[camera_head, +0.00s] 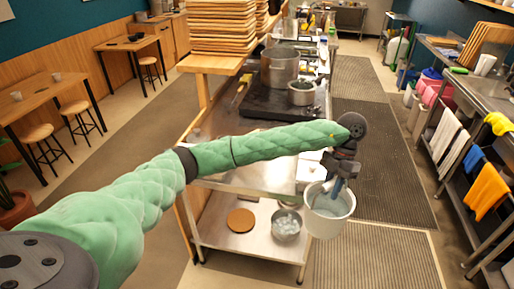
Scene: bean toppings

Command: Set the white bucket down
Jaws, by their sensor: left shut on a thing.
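The white bucket (329,223) hangs in front of the near right corner of the steel work table, over the dark floor mat. Something greyish shows inside it. My left gripper (340,186) reaches down into the bucket's mouth and is shut on it, at or near the rim; the exact grip is hard to make out. My left arm comes across from the lower left in a green sleeve. The bucket looks upright or nearly so. My right gripper is not in view.
The steel table (232,176) carries a dark stove (262,103), a large pot (280,68) and a smaller pot (302,93). Stacked trays (222,27) stand behind. The floor mat (385,262) has free room.

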